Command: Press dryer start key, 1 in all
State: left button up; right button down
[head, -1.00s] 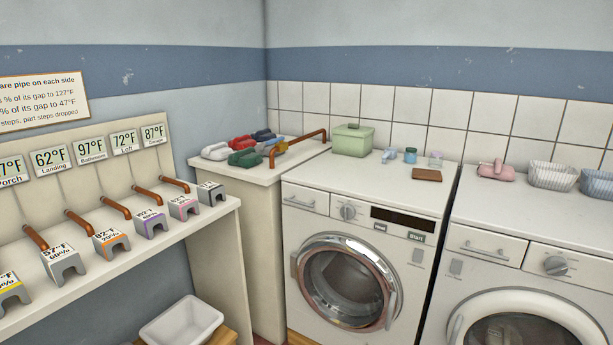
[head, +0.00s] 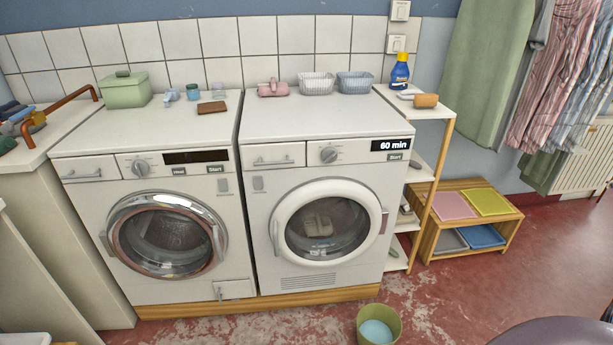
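Two white front-loading machines stand side by side. The right machine (head: 320,200), which looks like the dryer, has a closed round white door, and some items show dimly through its glass. Its display (head: 390,145) is lit and reads "60 min". A small grey key labelled Start (head: 397,156) sits just below the display. The left machine (head: 160,215) has a chrome-ringed door, a dark display (head: 190,157) and its own Start key (head: 216,169). Neither of my grippers shows in the head view.
A pink iron-like object (head: 272,89) and two baskets (head: 316,86) sit on the right machine. A narrow shelf (head: 428,160) stands against its right side. A green bucket (head: 379,325) is on the floor in front. A low wooden rack (head: 470,215) stands further right.

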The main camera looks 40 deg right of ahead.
aim_at(393, 156)
jog(key=k+l+z, duration=0.15)
jog(key=l+z, duration=0.65)
jog(key=z, duration=0.15)
jog(key=k, duration=0.05)
